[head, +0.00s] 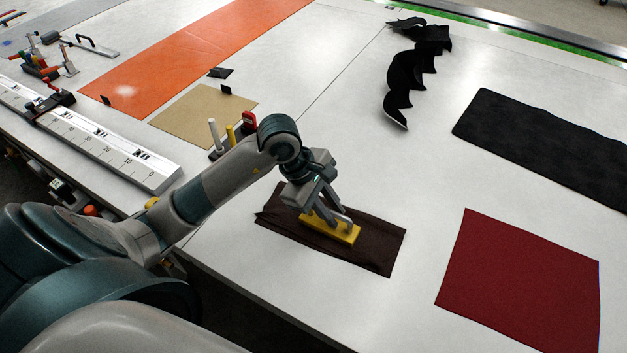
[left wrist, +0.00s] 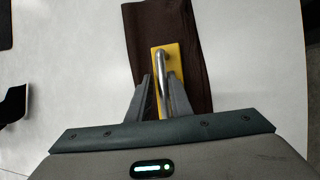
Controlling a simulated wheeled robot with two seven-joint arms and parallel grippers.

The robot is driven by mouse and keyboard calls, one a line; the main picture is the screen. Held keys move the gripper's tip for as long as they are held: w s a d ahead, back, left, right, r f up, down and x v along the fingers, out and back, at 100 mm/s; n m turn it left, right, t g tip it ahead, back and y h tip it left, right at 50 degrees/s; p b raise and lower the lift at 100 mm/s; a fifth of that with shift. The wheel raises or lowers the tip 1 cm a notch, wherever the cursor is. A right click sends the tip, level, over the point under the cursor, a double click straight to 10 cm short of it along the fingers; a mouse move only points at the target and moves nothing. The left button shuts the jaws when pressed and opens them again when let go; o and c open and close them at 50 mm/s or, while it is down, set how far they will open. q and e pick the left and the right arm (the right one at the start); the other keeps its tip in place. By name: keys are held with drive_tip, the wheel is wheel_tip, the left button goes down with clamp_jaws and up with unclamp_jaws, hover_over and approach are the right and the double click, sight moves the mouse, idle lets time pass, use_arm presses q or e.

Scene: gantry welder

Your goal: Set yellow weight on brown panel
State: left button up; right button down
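The yellow weight (head: 342,234) is a flat yellow block with a metal bar handle. It appears to lie flat on the dark brown panel (head: 375,245), near its middle. In the left wrist view, the weight (left wrist: 174,51) and its handle (left wrist: 162,62) show against the brown panel (left wrist: 198,85). My left gripper (head: 322,207) is just above the weight. Its fingers (left wrist: 160,76) stand on either side of the handle with a gap showing, so it looks open. My right gripper is in neither view.
A dark red panel (head: 520,280) and a black panel (head: 550,145) lie to the right. A curled black strip (head: 405,85) lies behind. A tan sheet (head: 205,115), an orange sheet (head: 190,58) and a ruled rail (head: 95,135) are at the left. The white table around the brown panel is clear.

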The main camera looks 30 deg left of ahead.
use_arm(q)
drive_tip(key=shift+s+p, duration=0.3)
drive_tip(key=shift+p, duration=0.05)
drive_tip(key=shift+a+r+b, duration=0.2)
drive_tip(key=shift+a+b, duration=0.15)
drive_tip(key=shift+b, duration=0.25)
drive_tip(key=b+v, duration=0.3)
drive_tip(key=v, duration=0.8)
drive_tip(key=shift+w+r, duration=0.15)
drive_tip(key=shift+r, duration=0.2)
drive_tip(key=shift+d, duration=0.1)
